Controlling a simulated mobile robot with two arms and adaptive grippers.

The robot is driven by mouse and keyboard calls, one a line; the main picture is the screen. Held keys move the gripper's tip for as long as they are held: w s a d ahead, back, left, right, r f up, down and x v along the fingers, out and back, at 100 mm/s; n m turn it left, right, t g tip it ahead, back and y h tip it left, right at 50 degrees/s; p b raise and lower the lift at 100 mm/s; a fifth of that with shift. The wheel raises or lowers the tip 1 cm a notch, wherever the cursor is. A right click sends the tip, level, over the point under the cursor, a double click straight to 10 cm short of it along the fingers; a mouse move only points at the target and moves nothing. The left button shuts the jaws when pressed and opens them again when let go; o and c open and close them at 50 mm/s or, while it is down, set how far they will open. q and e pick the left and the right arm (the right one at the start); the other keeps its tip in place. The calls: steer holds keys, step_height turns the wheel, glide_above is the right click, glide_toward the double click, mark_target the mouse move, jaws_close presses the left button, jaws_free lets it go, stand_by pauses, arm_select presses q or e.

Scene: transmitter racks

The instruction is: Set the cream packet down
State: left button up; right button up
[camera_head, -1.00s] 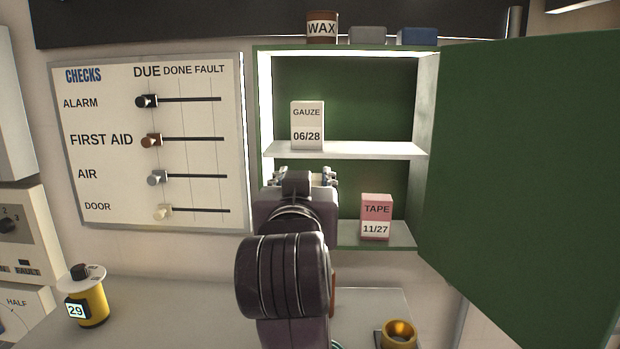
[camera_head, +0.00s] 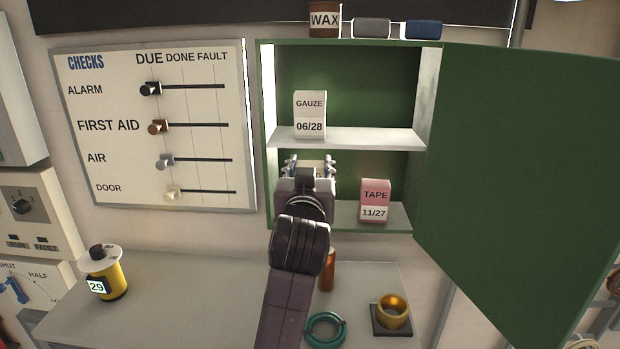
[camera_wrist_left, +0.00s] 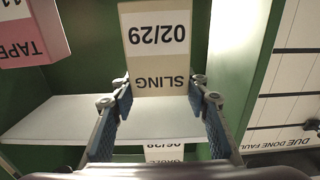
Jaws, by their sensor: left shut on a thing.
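The cream packet, marked SLING 02/29 (camera_wrist_left: 157,60), shows upside down in the left wrist view. My left gripper (camera_wrist_left: 160,92) is shut on it, one blue-padded finger at each side. In the head view my left gripper (camera_head: 310,165) reaches into the lower compartment of the green cabinet (camera_head: 268,120), left of the pink TAPE packet (camera_head: 375,196). There the gripper hides nearly all of the cream packet. I cannot tell whether its base touches the lower shelf (camera_head: 396,214). My right gripper is not in view.
A white GAUZE packet (camera_head: 310,115) stands on the middle shelf (camera_head: 380,139) above. The cabinet door (camera_head: 520,170) hangs open at the right. An orange cylinder (camera_head: 328,270), a teal ring (camera_head: 325,328) and a yellow spool (camera_head: 107,275) are on the counter below.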

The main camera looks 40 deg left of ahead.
arm_select(q)
step_height(320, 180, down, 3)
steer(key=shift+w, duration=0.1)
steer(key=shift+w+a+f+p, duration=0.1)
steer(key=shift+f+p, duration=0.25)
steer(key=shift+p, duration=0.25)
steer(key=shift+f, duration=0.25)
steer(key=o, duration=1.2)
steer(key=shift+c, duration=0.2)
